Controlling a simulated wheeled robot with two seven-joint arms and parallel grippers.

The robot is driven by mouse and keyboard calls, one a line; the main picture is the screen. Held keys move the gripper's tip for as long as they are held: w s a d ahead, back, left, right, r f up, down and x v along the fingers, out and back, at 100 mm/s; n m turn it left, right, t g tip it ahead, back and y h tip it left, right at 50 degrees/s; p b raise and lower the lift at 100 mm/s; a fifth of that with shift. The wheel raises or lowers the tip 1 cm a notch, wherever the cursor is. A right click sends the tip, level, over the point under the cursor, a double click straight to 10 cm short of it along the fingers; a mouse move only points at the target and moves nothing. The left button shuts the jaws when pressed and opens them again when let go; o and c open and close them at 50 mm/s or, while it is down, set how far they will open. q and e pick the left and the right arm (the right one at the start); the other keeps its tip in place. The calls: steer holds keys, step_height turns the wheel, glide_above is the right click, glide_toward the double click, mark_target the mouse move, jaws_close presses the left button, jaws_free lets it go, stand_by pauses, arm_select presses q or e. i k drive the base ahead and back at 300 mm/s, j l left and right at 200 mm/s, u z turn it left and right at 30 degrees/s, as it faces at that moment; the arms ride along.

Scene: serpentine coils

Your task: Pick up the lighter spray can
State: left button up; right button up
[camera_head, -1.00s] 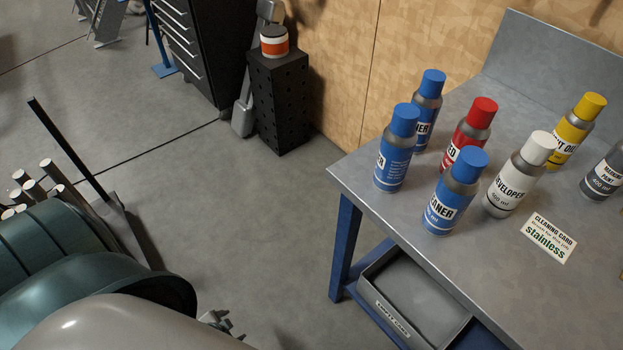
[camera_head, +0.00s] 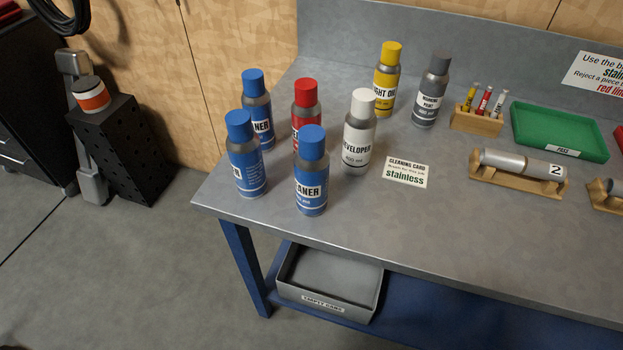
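Several spray cans stand upright on the grey bench top. Three have blue caps and blue labels: one at the back (camera_head: 258,112), one at the left (camera_head: 245,155) and one at the front (camera_head: 311,172). The front one's label ends in "ANER". Beside them stand a red can (camera_head: 306,115), a white-capped "DEVELOPER" can (camera_head: 359,134), a yellow "LIGHT OIL" can (camera_head: 384,82) and a dark grey paint can (camera_head: 431,92). The cans' weights cannot be seen. Neither of my grippers shows in this view.
A card reading "stainless" (camera_head: 406,170) lies right of the cans. A marker holder (camera_head: 477,121), green tray (camera_head: 560,133) and cylinder on a wooden cradle (camera_head: 518,172) are farther right. An "EMPTY CANS" bin (camera_head: 328,282) sits on the lower shelf. The front bench top is clear.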

mark_target(312, 178)
steer(key=j+z, duration=0.2)
steer(key=j, duration=0.3)
steer(key=k+j+z, duration=0.15)
steer(key=j, duration=0.35)
steer(key=j+z, duration=0.2)
steer(key=j, duration=0.3)
steer(key=k+j+z, duration=0.15)
steer(key=j, duration=0.3)
